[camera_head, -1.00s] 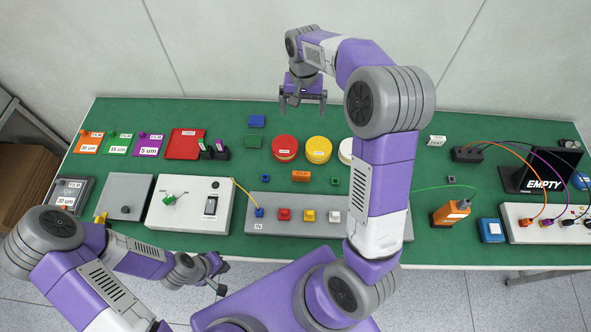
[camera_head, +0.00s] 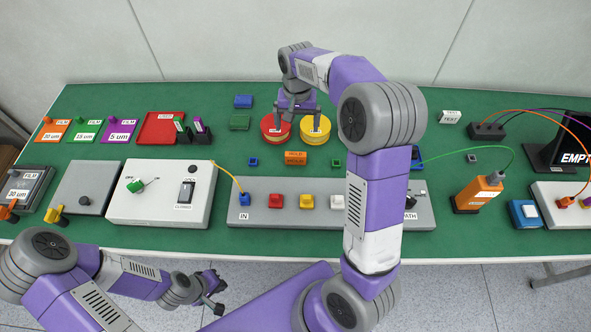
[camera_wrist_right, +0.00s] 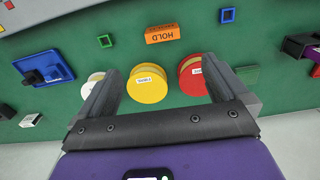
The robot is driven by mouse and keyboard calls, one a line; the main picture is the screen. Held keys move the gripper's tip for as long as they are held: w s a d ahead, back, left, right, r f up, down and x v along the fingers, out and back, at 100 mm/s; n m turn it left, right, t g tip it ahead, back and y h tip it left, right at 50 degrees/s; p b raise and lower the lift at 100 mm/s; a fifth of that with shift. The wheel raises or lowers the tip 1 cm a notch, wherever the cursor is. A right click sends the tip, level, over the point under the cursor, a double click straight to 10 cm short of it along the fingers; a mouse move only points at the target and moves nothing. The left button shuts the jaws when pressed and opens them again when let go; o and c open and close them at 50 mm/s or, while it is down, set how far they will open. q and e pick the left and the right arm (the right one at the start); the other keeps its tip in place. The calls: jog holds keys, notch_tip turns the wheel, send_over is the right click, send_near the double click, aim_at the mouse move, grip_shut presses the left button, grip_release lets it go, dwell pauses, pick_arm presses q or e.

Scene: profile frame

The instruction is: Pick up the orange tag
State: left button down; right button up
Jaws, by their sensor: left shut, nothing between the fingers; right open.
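My right gripper (camera_head: 296,112) is open and empty, above the red tin (camera_head: 271,134) and yellow tin (camera_head: 315,134), farther back than the tag. In the wrist view its fingers (camera_wrist_right: 160,78) spread either side of the yellow tin, apart from the tag. My left gripper (camera_head: 216,296) is shut and empty, low in front of the table's front edge.
A long grey panel (camera_head: 255,216) with coloured plugs stands in front of the tag. Small blue (camera_head: 253,162) and green (camera_head: 336,162) square frames flank the tag. A white switch box (camera_head: 150,212) is at left. My right arm hides the white tin in the head view.

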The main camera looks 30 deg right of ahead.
jog(key=b, duration=0.9)
send_over(296, 155)
jog(key=f, duration=1)
jog(key=shift+s+d+f, duration=0.1)
jog(key=shift+s, duration=0.1)
jog(key=f+b, duration=0.1)
jog(key=f, duration=0.1)
jog(key=f+b, duration=0.1)
jog(key=f, duration=0.2)
jog(key=f+b, duration=0.1)
jog(key=f, duration=0.1)
jog(key=shift+w+f, duration=0.25)
jog(key=shift+f, duration=0.15)
jog(key=shift+r, duration=0.1)
jog(key=c, duration=1)
jog(key=shift+o, duration=0.2)
notch_tip(296, 155, up, 10)
jog(key=p, duration=0.3)
jog(key=shift+p, duration=0.35)
